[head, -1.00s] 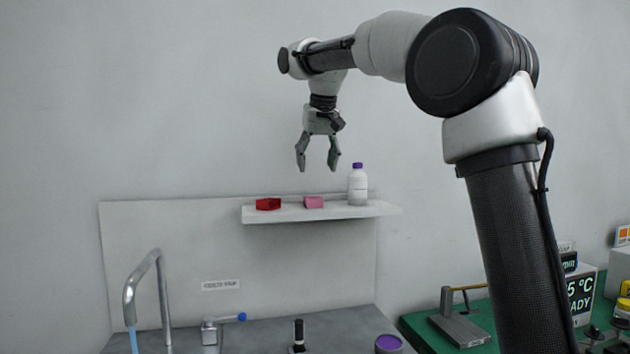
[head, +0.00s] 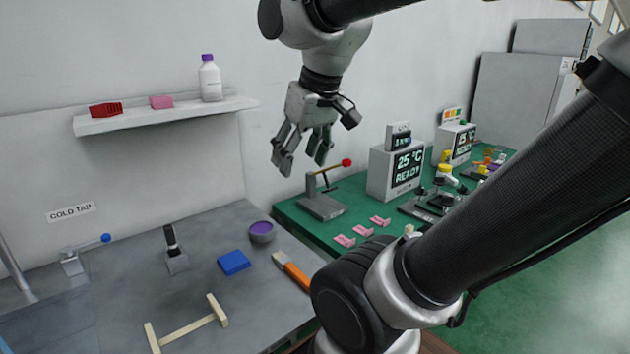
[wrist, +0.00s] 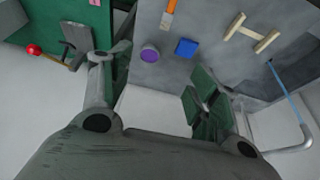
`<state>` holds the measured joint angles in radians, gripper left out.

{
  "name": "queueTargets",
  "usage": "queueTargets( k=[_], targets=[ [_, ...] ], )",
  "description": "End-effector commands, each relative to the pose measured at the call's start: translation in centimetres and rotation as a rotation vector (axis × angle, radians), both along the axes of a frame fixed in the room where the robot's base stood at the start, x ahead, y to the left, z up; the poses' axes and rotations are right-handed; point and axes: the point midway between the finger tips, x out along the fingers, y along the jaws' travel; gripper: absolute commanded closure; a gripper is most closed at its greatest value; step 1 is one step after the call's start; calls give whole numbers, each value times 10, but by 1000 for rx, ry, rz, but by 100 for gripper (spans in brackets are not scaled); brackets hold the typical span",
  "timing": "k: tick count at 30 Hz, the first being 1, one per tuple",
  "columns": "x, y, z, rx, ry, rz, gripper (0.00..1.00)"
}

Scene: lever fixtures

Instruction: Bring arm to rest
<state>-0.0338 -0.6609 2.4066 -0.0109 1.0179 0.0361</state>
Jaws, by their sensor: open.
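My gripper (head: 302,155) hangs open and empty in the head view, fingers pointing down. It is in the air above the gap between the grey counter (head: 130,270) and the green bench (head: 355,195). In the wrist view its two fingers (wrist: 155,100) are spread apart with nothing between them. The arm is bent, with a dark link crossing the right side of the head view. A lever fixture with a red knob (head: 345,163) stands on the green bench, to the right of and below my gripper.
A wall shelf (head: 190,115) holds a white bottle (head: 210,80), a red block and a pink block. On the counter are a tap with a blue knob (head: 105,239), a blue block (head: 234,262), a purple-filled bowl (head: 261,232) and an orange-handled brush (head: 292,272). A display box (head: 397,170) stands on the bench.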

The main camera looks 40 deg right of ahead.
Motion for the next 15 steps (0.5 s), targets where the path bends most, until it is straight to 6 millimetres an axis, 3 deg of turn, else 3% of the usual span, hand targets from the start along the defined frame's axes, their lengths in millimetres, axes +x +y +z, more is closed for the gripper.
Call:
queueTargets(
  k=[1, 5, 15],
  targets=[
    [-16, -3, -16, 0, 0, -4, 39],
    [-36, -6, -40, 0, 1, -5, 39],
    [-39, -6, -43, 0, 3, -4, 39]
  ],
)
